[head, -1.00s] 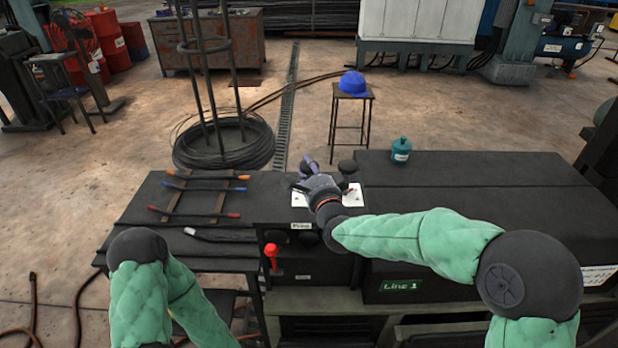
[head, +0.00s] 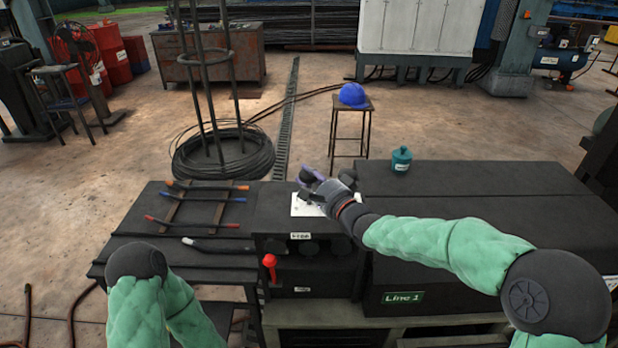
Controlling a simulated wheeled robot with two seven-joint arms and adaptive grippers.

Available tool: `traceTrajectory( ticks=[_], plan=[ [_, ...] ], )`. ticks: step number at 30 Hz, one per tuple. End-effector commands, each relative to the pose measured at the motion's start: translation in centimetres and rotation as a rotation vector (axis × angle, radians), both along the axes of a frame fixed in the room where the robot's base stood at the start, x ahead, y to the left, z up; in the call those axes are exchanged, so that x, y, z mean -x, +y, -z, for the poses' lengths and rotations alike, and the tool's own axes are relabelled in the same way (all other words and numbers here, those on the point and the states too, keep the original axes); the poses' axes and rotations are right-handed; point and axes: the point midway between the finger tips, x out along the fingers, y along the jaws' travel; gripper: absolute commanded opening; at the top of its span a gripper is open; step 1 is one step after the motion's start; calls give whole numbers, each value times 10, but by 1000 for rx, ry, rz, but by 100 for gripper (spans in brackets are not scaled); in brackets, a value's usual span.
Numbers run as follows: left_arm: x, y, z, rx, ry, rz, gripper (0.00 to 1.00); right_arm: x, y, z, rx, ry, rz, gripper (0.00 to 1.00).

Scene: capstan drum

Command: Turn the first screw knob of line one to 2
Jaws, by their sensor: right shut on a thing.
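The Line 1 machine is a long black bench with a green "Line 1" sign (head: 403,297) on its front. A white plate (head: 302,209) lies on top of its left section. Dark round knobs stand around the plate, one at its back left (head: 310,176) and one at its back right (head: 348,178). My right gripper (head: 318,190) reaches in from the right over the plate, shut on a dark knob there. The fingers and wrist hide much of that knob, and its setting cannot be read. My left gripper is out of view; only my left arm shows.
A red-handled lever (head: 269,262) sticks out of the front panel, below dark round fittings. A rack with coloured-handled rods (head: 205,210) lies on the left table. A teal canister (head: 401,159) stands on the bench at right. A blue helmet (head: 353,95) rests on a stool behind.

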Motion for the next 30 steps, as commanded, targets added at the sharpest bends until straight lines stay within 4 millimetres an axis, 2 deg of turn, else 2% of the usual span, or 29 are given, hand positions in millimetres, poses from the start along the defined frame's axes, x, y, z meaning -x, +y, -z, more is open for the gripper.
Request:
traceTrajectory(
  ticks=[1,9,10,12,13,23,30],
  plan=[
    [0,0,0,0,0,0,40,1,1,10,5,18,-3,0],
    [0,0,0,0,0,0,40,1,2,10,7,18,-4,0],
    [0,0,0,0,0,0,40,2,2,10,7,18,-4,32],
    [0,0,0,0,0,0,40,2,2,10,6,18,-4,52],
    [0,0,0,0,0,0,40,1,2,9,6,18,-4,57],
    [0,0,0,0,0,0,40,1,0,3,3,6,-1,57],
    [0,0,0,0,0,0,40,19,-13,2,2,5,1,57]
  ],
)
